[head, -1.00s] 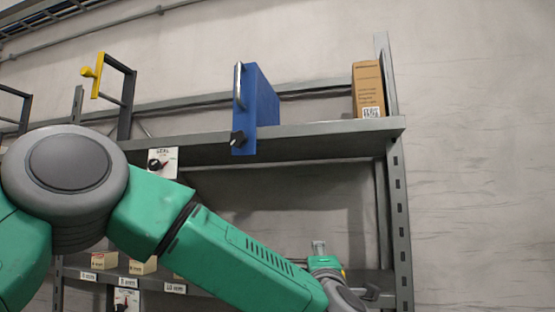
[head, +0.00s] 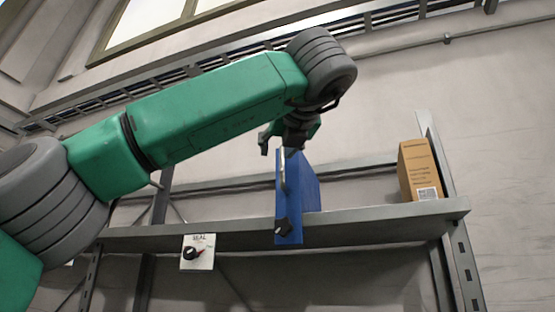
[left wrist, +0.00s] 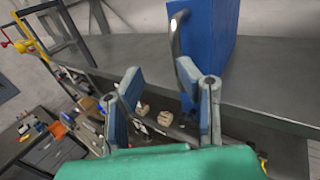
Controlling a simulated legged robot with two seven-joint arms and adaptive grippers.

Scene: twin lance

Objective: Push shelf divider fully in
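The blue shelf divider (head: 289,205) stands upright on the upper grey shelf. Its front sticks out past the shelf's front edge and hangs below it. It has a curved metal handle (head: 283,170) and a black knob (head: 282,227) low on its front. My left gripper (head: 288,140) is at the top of the divider, close to the handle. In the left wrist view my left gripper (left wrist: 158,72) is open, with the handle (left wrist: 178,40) near its right finger and the blue divider (left wrist: 212,35) beyond. I cannot tell whether they touch. My right gripper is not in view.
A brown box (head: 418,172) stands at the right end of the shelf (head: 370,219), beside the upright post. A white plate with a dial (head: 197,252) hangs below the shelf front. In the left wrist view, a yellow-handled frame (left wrist: 25,45) stands to the left.

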